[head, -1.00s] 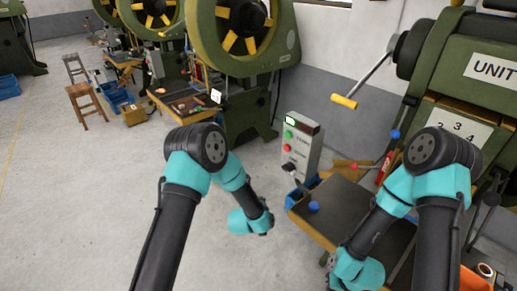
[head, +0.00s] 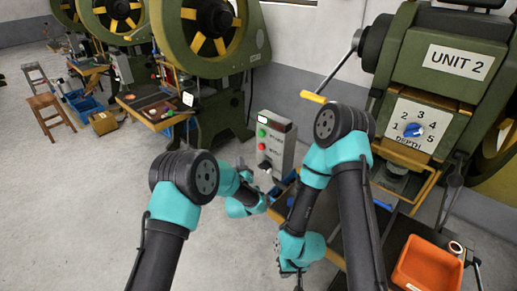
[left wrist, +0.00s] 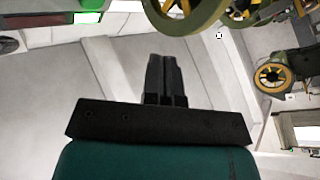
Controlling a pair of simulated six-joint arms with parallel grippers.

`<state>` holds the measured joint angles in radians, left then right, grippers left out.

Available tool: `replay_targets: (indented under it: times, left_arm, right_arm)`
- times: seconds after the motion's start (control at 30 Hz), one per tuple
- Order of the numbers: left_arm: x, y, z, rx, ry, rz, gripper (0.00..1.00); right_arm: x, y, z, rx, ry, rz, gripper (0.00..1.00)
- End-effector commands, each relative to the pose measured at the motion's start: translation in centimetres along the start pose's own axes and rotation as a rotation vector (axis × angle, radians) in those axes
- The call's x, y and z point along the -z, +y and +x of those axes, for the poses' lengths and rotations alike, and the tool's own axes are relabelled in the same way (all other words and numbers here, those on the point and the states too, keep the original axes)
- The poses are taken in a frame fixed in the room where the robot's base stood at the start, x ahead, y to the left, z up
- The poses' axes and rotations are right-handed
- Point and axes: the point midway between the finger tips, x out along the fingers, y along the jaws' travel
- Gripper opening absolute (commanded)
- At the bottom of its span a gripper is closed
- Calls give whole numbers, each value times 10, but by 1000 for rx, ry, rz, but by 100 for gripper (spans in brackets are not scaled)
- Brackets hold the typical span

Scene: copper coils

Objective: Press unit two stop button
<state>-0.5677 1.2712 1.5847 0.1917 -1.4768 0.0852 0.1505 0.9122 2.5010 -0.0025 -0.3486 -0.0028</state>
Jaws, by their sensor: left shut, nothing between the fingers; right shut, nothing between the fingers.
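A grey control box (head: 284,158) stands left of the green press marked UNIT 2 (head: 457,62). Its front has a green button (head: 262,133), a red button (head: 262,146) below, and a lit display on top; the lettering is too small to read. My left gripper (head: 243,164) is small and partly hidden by my arm, just left of the box and apart from the red button. My right gripper (head: 286,268) is shut, low by the work table's front.
A yellow-handled lever (head: 313,97) sticks out from the press. An orange tray (head: 427,265) lies on the table at lower right. Another green press (head: 208,40) stands behind. The floor at left is clear, with a wooden stool (head: 46,105) further back.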

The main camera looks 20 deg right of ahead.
Motion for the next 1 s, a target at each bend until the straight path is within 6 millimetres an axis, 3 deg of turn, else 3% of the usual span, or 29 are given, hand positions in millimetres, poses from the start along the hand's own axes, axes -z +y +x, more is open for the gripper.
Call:
replay_targets:
  times: [0.27, 1.0]
  left_arm:
    - [-8, 7, 10, 0, -1, -1, 0]
    - [-44, 43, 60, 0, -1, 0, 0]
  right_arm:
    - [0, 0, 0, 0, 0, 0, 0]
    - [0, 0, 0, 0, 0, 0, 0]
